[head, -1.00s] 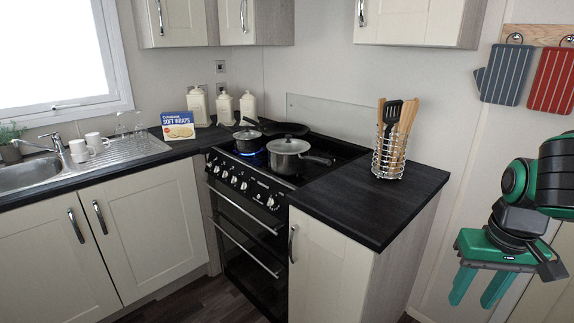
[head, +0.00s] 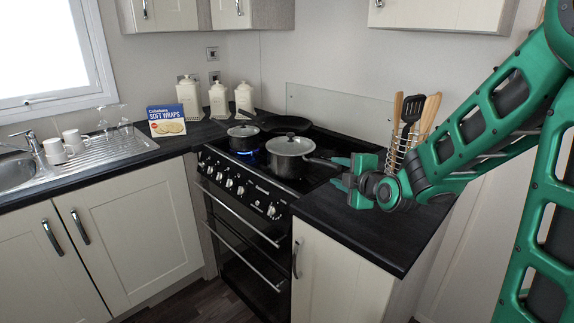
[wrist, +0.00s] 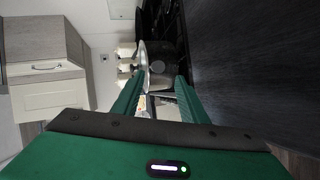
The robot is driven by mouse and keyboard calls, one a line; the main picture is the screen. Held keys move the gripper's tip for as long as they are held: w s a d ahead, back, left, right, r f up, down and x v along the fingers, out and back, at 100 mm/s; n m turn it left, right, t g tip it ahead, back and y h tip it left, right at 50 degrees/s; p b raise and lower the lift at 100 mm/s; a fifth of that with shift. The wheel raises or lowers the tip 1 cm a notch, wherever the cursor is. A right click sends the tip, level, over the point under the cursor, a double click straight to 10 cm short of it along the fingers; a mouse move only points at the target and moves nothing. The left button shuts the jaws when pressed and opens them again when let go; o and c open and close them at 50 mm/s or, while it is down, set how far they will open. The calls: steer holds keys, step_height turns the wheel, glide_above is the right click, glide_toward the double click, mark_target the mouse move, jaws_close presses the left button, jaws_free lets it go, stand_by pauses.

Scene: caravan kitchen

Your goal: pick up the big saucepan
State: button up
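The big saucepan (head: 290,157) is grey with a lid and a dark handle (head: 322,162) pointing right. It stands on the front right of the hob. My gripper (head: 338,172) is over the right worktop at the handle's end, its fingers pointing left towards the pan. In the wrist view my gripper (wrist: 161,80) is open, with a clear gap between its fingers. The saucepan (wrist: 160,50) shows just beyond the fingertips, partly hidden by a dark shape. I cannot tell whether the handle's end lies between the fingers.
A smaller saucepan (head: 243,138) and a black frying pan (head: 286,124) stand on the hob, where a blue flame burns. A wire utensil holder (head: 398,157) is behind my gripper. A wraps box (head: 166,121) and canisters (head: 218,100) stand left. The front right worktop (head: 375,232) is clear.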

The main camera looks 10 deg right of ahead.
mark_target(325, 165)
steer(key=x, duration=1.1)
steer(key=shift+w+a+r, duration=0.2)
steer(key=shift+w+r, duration=0.05)
steer(key=shift+r, duration=0.1)
jaws_close()
steer(key=shift+s+f, duration=0.1)
steer(key=shift+f, duration=0.05)
stand_by(0.8)
